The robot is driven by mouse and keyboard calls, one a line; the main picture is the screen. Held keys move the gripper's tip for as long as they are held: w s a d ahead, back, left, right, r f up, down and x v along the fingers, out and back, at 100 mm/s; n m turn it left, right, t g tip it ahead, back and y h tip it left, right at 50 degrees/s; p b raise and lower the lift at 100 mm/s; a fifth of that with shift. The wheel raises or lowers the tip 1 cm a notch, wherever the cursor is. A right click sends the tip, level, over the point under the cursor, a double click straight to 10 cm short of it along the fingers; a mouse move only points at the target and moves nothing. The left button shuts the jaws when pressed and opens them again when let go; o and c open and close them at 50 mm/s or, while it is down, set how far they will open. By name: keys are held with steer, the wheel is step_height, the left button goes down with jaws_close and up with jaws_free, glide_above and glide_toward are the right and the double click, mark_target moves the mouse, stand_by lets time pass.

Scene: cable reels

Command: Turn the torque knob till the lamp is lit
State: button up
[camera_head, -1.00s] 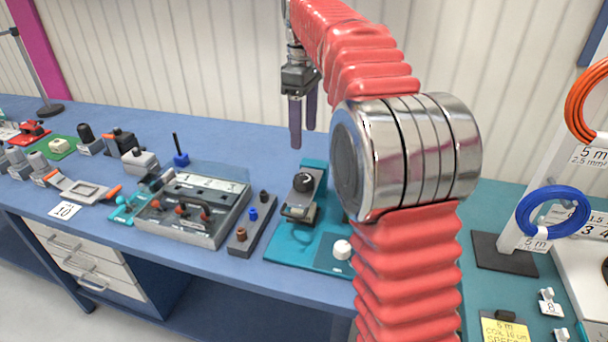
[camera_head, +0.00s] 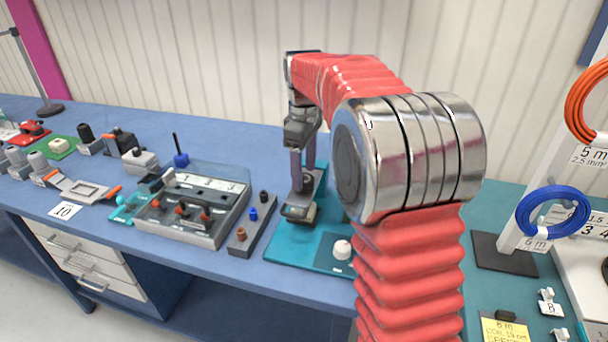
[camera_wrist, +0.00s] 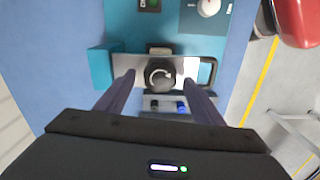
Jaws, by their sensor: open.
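The dark round torque knob (camera_wrist: 160,74), with a pale curved arrow on top, sits on a silver plate of a device on a teal board (camera_head: 283,247). My gripper (camera_wrist: 160,80) is open, with one purple finger on each side of the knob; gaps show between fingers and knob. In the head view my gripper (camera_head: 303,178) points down over the device and largely hides the knob.
A white knob (camera_head: 342,249) stands at the board's front right. A dark strip with coloured pegs (camera_head: 252,222) and a grey box with red levers (camera_head: 195,215) stand to the left. A cable stand (camera_head: 520,215) is to the right.

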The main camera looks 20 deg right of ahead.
steer(key=shift+f, duration=0.9)
steer(key=c, duration=1.1)
